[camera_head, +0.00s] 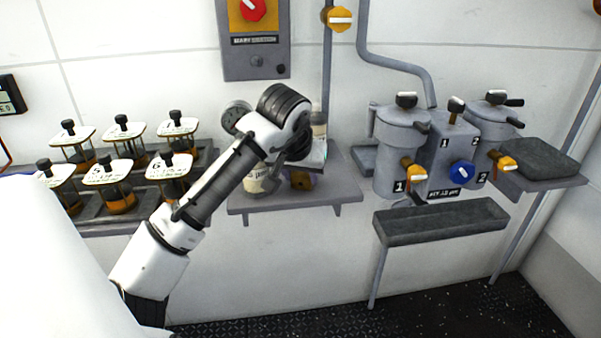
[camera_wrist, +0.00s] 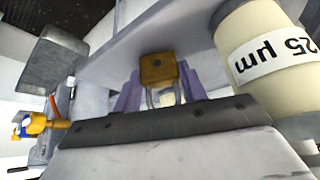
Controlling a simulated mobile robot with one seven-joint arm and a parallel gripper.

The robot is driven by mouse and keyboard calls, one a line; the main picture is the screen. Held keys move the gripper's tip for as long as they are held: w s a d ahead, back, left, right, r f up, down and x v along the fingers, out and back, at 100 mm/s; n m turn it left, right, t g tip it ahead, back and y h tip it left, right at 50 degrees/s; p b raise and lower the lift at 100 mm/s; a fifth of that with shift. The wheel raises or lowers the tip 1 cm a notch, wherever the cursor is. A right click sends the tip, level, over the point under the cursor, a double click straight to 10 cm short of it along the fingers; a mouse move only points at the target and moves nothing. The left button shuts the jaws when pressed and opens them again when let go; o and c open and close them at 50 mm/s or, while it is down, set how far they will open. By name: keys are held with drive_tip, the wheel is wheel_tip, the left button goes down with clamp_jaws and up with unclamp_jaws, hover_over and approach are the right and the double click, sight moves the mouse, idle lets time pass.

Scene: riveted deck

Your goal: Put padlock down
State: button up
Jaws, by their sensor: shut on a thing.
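The padlock (camera_wrist: 160,68) has a brass body and a pale shackle. In the wrist view it sits between the two purple fingers of my gripper (camera_wrist: 160,82), which is shut on it around the shackle end. In the head view the brass padlock body (camera_head: 301,180) shows below my wrist, over the small grey wall shelf (camera_head: 290,203). The shelf also shows in the wrist view (camera_wrist: 115,55), close to the padlock. I cannot tell whether the padlock touches it. In the head view my wrist hides most of the gripper.
A cream canister marked 25 µm (camera_wrist: 262,50) stands close beside the padlock; a canister (camera_head: 258,182) shows on the shelf's left. Two grey filter housings (camera_head: 400,150) and a dark trough (camera_head: 440,222) are right. Several lidded jars (camera_head: 118,170) stand left.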

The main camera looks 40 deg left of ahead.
drive_tip(key=o, duration=1)
drive_tip(key=shift+f, duration=0.1)
